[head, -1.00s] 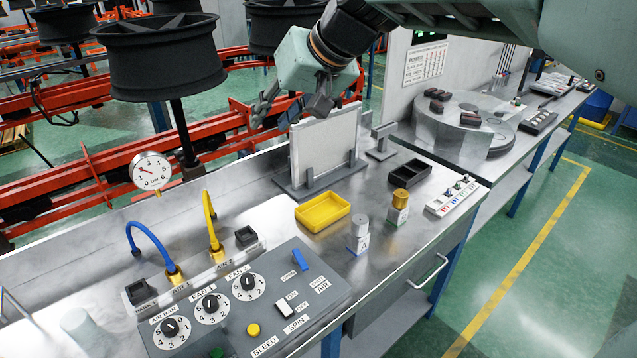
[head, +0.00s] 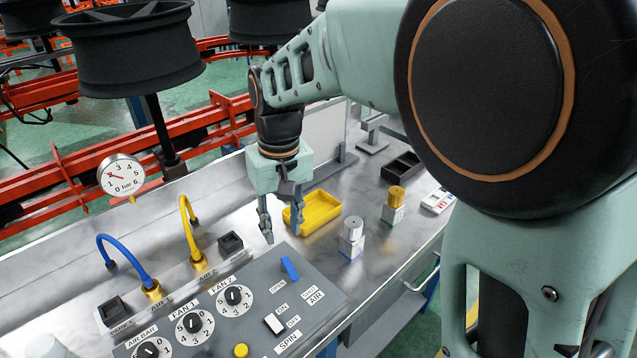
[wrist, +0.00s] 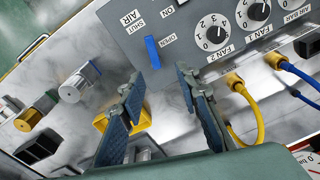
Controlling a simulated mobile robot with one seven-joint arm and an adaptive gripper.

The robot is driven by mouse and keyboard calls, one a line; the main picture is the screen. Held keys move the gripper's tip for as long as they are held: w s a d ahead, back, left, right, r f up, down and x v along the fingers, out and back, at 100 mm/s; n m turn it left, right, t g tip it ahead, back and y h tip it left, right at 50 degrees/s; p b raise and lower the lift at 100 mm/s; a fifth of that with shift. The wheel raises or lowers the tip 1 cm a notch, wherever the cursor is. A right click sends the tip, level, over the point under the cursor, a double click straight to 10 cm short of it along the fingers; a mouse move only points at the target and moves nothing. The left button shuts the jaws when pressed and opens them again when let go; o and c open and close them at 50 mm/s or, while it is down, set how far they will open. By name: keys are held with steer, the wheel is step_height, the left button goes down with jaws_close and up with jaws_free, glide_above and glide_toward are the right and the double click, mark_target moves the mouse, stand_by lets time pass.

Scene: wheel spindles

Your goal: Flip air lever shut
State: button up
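The air lever (head: 290,267) is a small blue handle on the grey control panel (head: 245,320), above the labels OPEN, SHUT and AIR. In the wrist view the lever (wrist: 152,52) lies just beyond my fingertips, nearer the left finger, with nothing touching it. I cannot tell clearly which label it is set to. My gripper (head: 283,234) points down above the panel's back edge, just behind the lever. In the wrist view its two fingers (wrist: 160,80) are spread apart with nothing between them.
A yellow tray (head: 320,212) sits right behind my gripper. A silver-capped block (head: 352,238) and a gold-capped one (head: 393,205) stand to the right.

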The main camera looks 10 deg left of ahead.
mark_target(293, 273)
steer(key=shift+h, duration=0.3)
steer(key=f, duration=0.4)
steer(key=d+f, duration=0.1)
steer(key=f, duration=0.7)
steer(key=shift+s+d, duration=0.2)
jaws_close()
